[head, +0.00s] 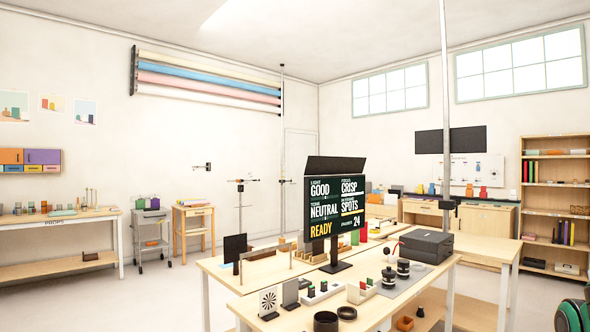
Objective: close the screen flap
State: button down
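The screen (334,208) is a dark monitor on a black stand. It stands on the wooden table in the middle of the view and shows the words GOOD, CRISP, NEUTRAL, SPOTS and READY. The screen flap (336,166) is a dark panel along the screen's top edge. It is raised and tilted, clear of the display, so the text below is uncovered. My gripper is not in view.
The table (225,270) carries small cups, a fan-patterned card (269,302), a small dark panel (235,247) and a black box (426,245). A thin metal pole (446,110) rises right of the screen. Open floor (160,300) lies left of the table.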

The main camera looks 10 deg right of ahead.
aim_at(315, 165)
jog(key=u, duration=0.9)
jog(key=k, duration=0.1)
jog(key=i, duration=6.85)
